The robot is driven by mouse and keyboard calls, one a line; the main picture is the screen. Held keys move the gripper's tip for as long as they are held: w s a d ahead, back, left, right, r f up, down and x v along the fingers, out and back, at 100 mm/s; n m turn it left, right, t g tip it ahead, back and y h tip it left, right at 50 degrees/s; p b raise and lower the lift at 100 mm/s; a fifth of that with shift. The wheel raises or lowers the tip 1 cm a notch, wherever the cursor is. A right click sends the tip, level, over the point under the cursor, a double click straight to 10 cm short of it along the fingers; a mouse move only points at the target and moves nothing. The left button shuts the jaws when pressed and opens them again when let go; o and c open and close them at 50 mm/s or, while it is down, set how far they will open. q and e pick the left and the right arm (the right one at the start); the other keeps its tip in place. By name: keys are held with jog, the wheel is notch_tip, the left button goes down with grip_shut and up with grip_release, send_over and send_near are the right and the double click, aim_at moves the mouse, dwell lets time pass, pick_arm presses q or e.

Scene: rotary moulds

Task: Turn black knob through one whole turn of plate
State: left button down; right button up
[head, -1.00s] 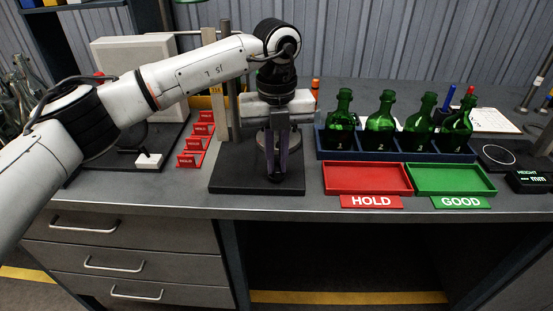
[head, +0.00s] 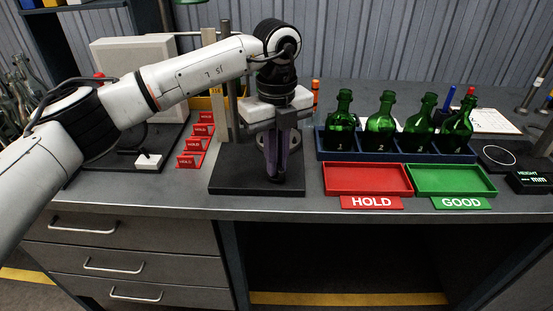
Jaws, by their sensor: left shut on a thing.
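My left gripper (head: 277,174) points straight down over the front of a black base (head: 235,180) on the bench. Its fingers are close together, shut on the small black knob, which they almost wholly cover. A grey metal round plate (head: 262,142) shows only in part behind the fingers; the gripper hides the rest, so its angle cannot be told. An upright grey post (head: 232,110) stands at the back of the base. My right gripper is not in view.
A blue rack (head: 395,150) with several green bottles stands to the right. In front of it are a red HOLD tray (head: 366,180) and a green GOOD tray (head: 450,180). Bare bench shows along the front edge.

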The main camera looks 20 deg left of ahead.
pick_arm(q)
jog(key=shift+r, duration=0.1)
jog(key=c, duration=1.8)
grip_release()
jog(key=shift+c, duration=0.2)
notch_tip(320, 180, up, 10)
jog(key=shift+r+b, duration=0.15)
jog(key=shift+b, duration=0.2)
jog(key=shift+s, duration=0.1)
